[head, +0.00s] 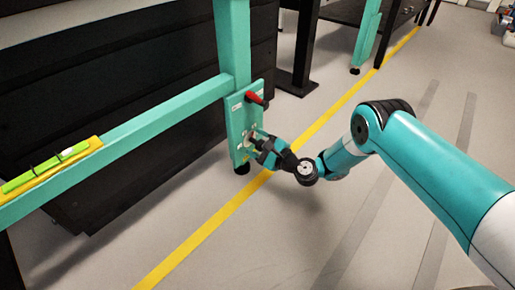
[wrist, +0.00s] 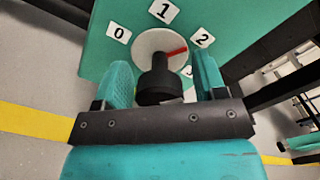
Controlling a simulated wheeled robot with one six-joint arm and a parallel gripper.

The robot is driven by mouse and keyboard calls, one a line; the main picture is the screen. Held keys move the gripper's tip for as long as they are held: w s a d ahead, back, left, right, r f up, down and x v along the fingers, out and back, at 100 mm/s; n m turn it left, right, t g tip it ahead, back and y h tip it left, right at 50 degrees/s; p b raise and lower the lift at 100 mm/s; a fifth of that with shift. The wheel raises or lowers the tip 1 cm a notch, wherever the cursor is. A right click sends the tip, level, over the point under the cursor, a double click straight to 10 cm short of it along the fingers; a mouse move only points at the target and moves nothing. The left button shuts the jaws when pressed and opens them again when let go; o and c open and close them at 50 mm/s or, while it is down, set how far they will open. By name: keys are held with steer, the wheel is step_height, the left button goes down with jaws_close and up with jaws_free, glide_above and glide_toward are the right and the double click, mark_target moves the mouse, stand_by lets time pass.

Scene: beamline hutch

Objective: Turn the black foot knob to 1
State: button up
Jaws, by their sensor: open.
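The black foot knob (wrist: 160,84) sticks out from a white disc (wrist: 150,40) on a teal plate (wrist: 245,20). Labels 0 (wrist: 119,32), 1 (wrist: 164,10) and 2 (wrist: 202,38) stand around the disc; another label at lower right is mostly hidden by a finger. A red pointer (wrist: 177,52) points right and slightly up, close to the 2. My gripper (wrist: 162,62) is open, with one finger on each side of the knob; whether either touches it I cannot tell. In the head view my gripper (head: 259,147) is at the lower part of the plate (head: 237,122), hiding the knob.
A red handle (head: 255,98) sits on the plate above my gripper. The plate is on a teal frame leg (head: 233,40) with a crossbar (head: 150,125). A green level (head: 48,164) lies on the crossbar. Black panels stand behind; open floor (head: 310,225) lies at right.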

steer(key=shift+w+a, duration=0.1)
steer(key=c, duration=0.9)
steer(key=shift+c, duration=0.2)
steer(key=shift+n, duration=0.4)
steer(key=n+p, duration=0.2)
steer(key=n, duration=0.2)
steer(key=shift+r+n+p, duration=0.15)
steer(key=shift+n+p, duration=0.15)
steer(key=shift+p, duration=0.05)
steer(key=n+p, duration=0.2)
steer(key=n, duration=0.4)
steer(key=shift+n+p, duration=0.3)
steer(key=shift+p, duration=0.05)
steer(key=o, duration=0.9)
